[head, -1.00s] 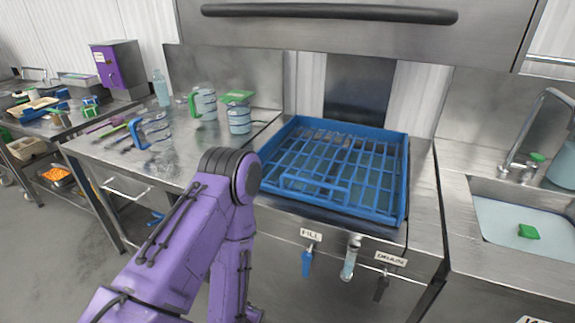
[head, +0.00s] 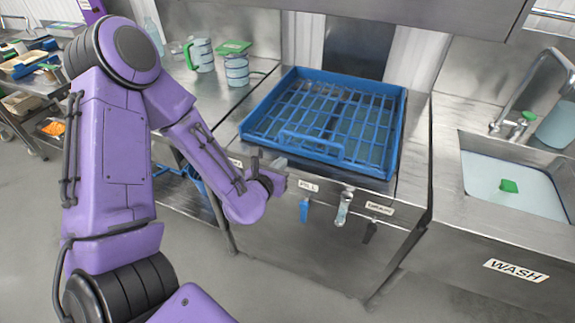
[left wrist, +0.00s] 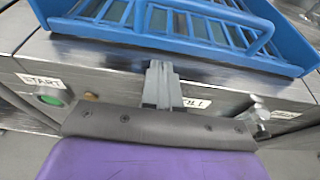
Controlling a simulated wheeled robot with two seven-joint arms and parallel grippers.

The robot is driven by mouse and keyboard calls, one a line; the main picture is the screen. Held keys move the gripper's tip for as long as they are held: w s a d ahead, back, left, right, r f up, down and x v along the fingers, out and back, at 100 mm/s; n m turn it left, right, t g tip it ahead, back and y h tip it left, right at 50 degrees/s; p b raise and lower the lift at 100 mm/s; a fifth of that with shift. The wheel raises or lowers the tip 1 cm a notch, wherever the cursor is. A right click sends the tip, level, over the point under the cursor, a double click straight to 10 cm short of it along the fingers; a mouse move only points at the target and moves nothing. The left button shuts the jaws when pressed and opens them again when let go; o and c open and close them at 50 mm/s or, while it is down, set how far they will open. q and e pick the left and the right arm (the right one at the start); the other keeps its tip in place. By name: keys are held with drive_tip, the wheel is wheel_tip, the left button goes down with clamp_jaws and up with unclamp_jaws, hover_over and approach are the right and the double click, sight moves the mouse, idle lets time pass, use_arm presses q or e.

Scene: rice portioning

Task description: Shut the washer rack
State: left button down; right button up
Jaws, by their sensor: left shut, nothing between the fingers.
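The blue washer rack (head: 384,85) lies flat on the steel washer bed, with its grid and raised front handle (head: 311,143) facing me. The rack also shows across the top of the left wrist view (left wrist: 180,44). My left gripper (head: 281,163) is shut and empty, just in front of and below the rack's front left edge. In the left wrist view the closed fingers (left wrist: 160,68) point at the rack's front wall, under the handle. I cannot tell whether they touch it. My right gripper is not in view.
A steel hood (head: 440,12) hangs above the back of the rack. Valve levers (head: 304,210) stick out below the washer's front edge. A sink (head: 512,180) is at right. Jugs (head: 200,54) stand on the counter at left. The floor in front is clear.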

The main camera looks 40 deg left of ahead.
sight(292, 147)
use_arm(q)
drive_tip(key=w+p, duration=0.1)
drive_tip(key=w, duration=0.1)
drive_tip(key=w+a, duration=0.1)
drive_tip(key=w, duration=0.2)
drive_tip(key=shift+w+a+p, duration=0.1)
drive_tip(key=shift+p, duration=0.25)
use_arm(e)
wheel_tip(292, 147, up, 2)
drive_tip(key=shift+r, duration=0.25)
use_arm(q)
drive_tip(key=shift+f, duration=0.1)
drive_tip(key=w, duration=0.2)
drive_tip(key=w+a+b, duration=0.1)
drive_tip(key=w, duration=0.1)
drive_tip(key=shift+s, duration=0.1)
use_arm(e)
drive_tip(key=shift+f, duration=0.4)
use_arm(q)
drive_tip(key=shift+d, duration=0.1)
